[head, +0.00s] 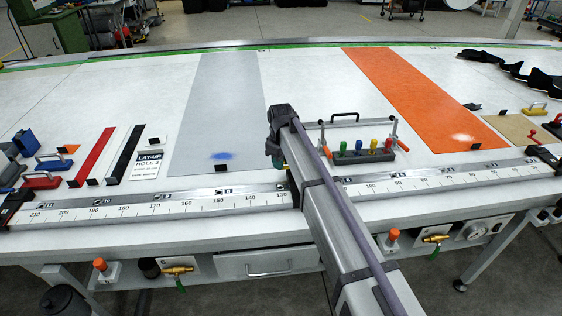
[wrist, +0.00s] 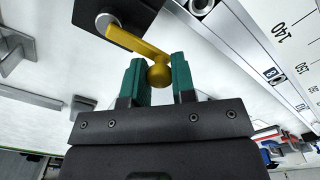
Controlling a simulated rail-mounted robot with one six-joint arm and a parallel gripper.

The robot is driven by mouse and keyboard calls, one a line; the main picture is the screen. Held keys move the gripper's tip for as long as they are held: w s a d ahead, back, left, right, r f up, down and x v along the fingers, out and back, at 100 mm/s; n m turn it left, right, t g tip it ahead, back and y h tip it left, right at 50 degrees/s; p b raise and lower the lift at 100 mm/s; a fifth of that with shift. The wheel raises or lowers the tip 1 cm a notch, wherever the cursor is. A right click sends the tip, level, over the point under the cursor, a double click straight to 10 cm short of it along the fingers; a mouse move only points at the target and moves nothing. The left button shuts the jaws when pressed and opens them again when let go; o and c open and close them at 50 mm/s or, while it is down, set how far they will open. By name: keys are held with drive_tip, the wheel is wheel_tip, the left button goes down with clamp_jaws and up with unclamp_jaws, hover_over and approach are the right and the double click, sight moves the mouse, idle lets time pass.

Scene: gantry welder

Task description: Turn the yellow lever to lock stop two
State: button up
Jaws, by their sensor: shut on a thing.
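The yellow lever (wrist: 138,42) runs from a round grey pivot on a black block (wrist: 88,14) down and right to a ball knob in the wrist view. My gripper (wrist: 159,66) has its two green fingers on either side of that knob and is shut on it. In the head view my arm crosses the ruler rail (head: 180,206) near the 130 mark, and my gripper (head: 281,160) is mostly hidden behind the arm's end. The yellow lever and its block cannot be made out in the head view.
A rack with coloured handles (head: 362,152) stands just right of my arm. An orange strip (head: 425,95) and a grey strip (head: 218,105) lie flat on the white table. Clamp blocks with red parts sit at the rail's left (head: 14,205) and right (head: 545,153) ends.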

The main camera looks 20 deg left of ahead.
drive_tip(key=shift+c, duration=1.1)
drive_tip(key=m, duration=0.1)
drive_tip(key=w+m, duration=0.2)
drive_tip(key=m, duration=0.1)
drive_tip(key=shift+a, duration=0.3)
drive_tip(key=w+m, duration=0.1)
drive_tip(key=m, duration=0.2)
drive_tip(key=shift+w+m, duration=0.4)
drive_tip(key=m, duration=0.1)
drive_tip(key=w+m, duration=0.1)
drive_tip(key=m, duration=0.1)
drive_tip(key=shift+w+d+m, duration=0.25)
drive_tip(key=shift+d+m, duration=0.05)
drive_tip(key=shift+d, duration=0.05)
drive_tip(key=shift+w+d+m, duration=0.35)
drive_tip(key=shift+w+m, duration=0.05)
drive_tip(key=shift+m, duration=0.6)
drive_tip(key=shift+w+d+m, duration=0.3)
drive_tip(key=shift+w+m, duration=0.05)
drive_tip(key=shift+m, duration=0.65)
